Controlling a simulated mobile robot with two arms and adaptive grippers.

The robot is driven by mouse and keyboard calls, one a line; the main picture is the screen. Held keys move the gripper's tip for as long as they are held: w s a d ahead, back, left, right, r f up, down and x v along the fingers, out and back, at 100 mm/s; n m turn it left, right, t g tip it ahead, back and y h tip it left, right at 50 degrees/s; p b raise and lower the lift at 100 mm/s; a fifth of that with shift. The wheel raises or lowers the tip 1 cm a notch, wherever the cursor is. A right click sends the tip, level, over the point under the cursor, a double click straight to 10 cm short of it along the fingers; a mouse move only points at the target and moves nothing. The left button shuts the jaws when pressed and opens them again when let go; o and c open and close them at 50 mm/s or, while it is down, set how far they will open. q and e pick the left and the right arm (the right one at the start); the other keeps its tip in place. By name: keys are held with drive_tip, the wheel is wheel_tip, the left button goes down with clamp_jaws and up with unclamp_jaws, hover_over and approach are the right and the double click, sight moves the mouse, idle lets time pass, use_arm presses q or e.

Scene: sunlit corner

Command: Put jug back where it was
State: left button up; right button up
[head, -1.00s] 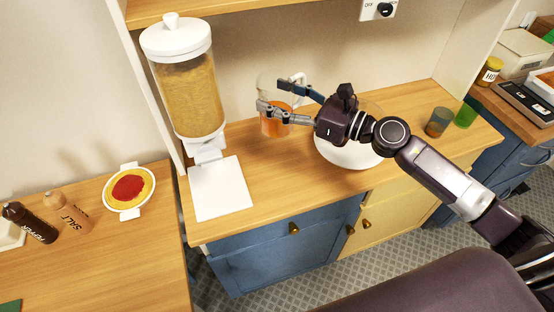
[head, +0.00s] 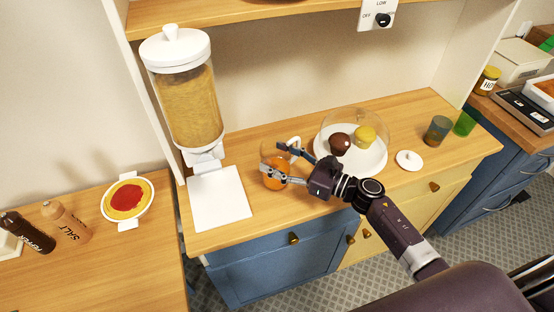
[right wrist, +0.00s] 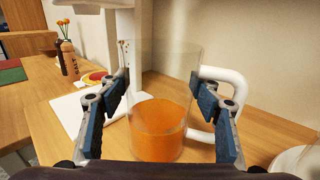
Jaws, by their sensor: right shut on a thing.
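The clear jug (head: 277,178) with orange contents and a white handle is by the counter's front edge, right of the white board. My right gripper (head: 272,159) is shut on the jug, one finger on each side of its body. In the right wrist view the jug (right wrist: 160,132) stands upright between the fingers, its white handle to the right. I cannot tell whether its base touches the counter. My left gripper is not in view.
A cereal dispenser (head: 190,100) stands left of the jug over the white board (head: 219,197). A domed white plate (head: 365,163) with a brown and a yellow item is right. A white lid (head: 409,160) and two tumblers (head: 437,131) sit further right. The counter (head: 255,130) behind the jug is clear.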

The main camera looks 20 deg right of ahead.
drive_tip(key=shift+f, duration=0.4)
drive_tip(key=shift+f, duration=0.15)
drive_tip(key=o, duration=1.7)
